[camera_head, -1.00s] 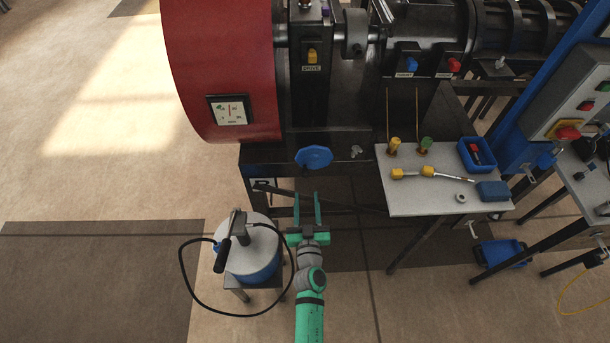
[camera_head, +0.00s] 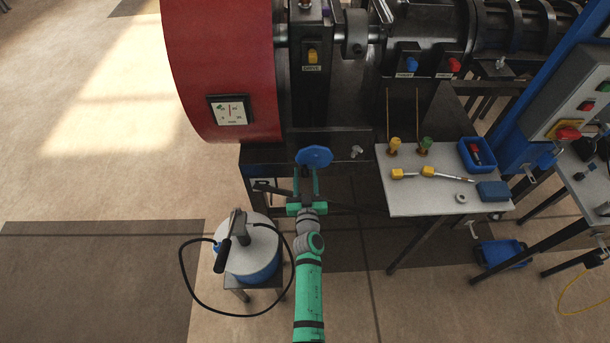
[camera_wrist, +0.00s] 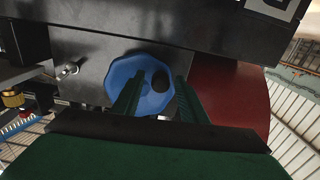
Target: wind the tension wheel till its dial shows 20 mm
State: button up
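The tension wheel appears to be the blue many-sided hand wheel (camera_head: 314,157) on the front of the black machine bench. In the wrist view the wheel (camera_wrist: 150,98) shows a dark round spot right of its middle. My green gripper (camera_head: 306,186) is open, its two fingers pointing at the wheel. In the wrist view the gripper (camera_wrist: 156,98) has one finger over the wheel's lower left and the other by its right edge. I cannot tell whether either finger touches it. A white dial plate (camera_head: 232,110) is on the red guard; its reading is too small to make out.
A grey side table (camera_head: 425,202) to the right holds yellow-ended tools, a blue bin (camera_head: 477,154) and a blue block (camera_head: 492,191). A blue-and-white pot (camera_head: 250,258) with a black hose stands on a stool left of my arm. A small wing-shaped knob (camera_head: 356,152) sits right of the wheel.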

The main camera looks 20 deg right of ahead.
aim_at(323, 165)
grip_shut()
jog(key=shift+n, duration=0.3)
jog(key=n, duration=0.1)
jog(key=d+f+n, duration=0.1)
jog(key=n, duration=0.1)
jog(key=shift+s, duration=0.15)
jog(key=d+n, duration=0.1)
jog(key=n, duration=0.2)
jog(key=d+n, duration=0.1)
jog(key=n, duration=0.1)
jog(key=s+d+n, duration=0.1)
jog(key=n, duration=0.2)
jog(key=shift+d+f+n, duration=0.1)
jog(key=shift+d+n, duration=0.05)
jog(key=shift+n, duration=0.15)
jog(key=n, duration=0.1)
jog(key=d+n, duration=0.1)
jog(key=n, duration=0.1)
jog(key=r+n, duration=0.1)
jog(key=n, duration=0.1)
jog(key=shift+s+d, duration=0.2)
jog(key=shift+d, duration=0.2)
